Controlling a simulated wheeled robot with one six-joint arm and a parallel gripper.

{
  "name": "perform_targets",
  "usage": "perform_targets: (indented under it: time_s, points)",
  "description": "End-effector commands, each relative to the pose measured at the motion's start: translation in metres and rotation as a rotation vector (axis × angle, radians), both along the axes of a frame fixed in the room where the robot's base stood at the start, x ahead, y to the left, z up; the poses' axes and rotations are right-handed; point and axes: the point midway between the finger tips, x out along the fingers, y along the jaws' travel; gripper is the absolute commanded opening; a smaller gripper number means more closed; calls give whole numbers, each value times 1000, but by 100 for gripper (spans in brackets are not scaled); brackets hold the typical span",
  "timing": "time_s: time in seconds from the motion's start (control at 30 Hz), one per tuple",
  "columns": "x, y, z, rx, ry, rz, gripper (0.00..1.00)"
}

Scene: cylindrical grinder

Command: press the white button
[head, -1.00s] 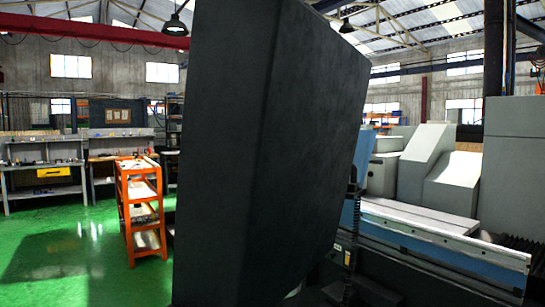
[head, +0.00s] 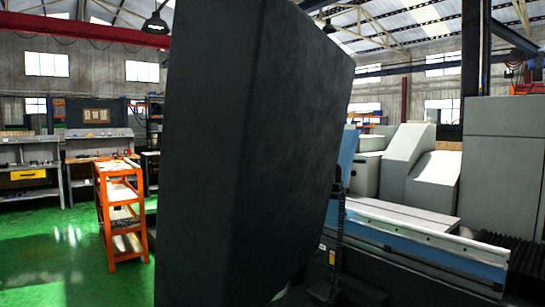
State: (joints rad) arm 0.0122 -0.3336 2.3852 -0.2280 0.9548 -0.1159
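No white button shows in the head view. A large dark grey box-shaped panel (head: 245,150) fills the middle of the view at close range and hides what is behind it. I see only its plain side faces, with no buttons on them. The grinder (head: 420,230), with a pale grey body and a blue and silver rail, stands to the right behind the panel. My gripper is not in view.
An orange shelf cart (head: 122,210) stands left of the panel on the green floor (head: 40,250). Workbenches (head: 30,170) line the back left. The floor at the front left is free. A dark corrugated cover (head: 525,257) is at the far right.

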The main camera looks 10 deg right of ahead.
Motion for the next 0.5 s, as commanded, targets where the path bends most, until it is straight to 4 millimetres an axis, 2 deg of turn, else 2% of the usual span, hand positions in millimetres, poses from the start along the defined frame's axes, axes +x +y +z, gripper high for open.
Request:
perform_targets:
  time_s: [0.07,0.33,0.5]
  points:
    - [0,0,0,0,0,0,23]
    - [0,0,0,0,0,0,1]
    - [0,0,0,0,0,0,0]
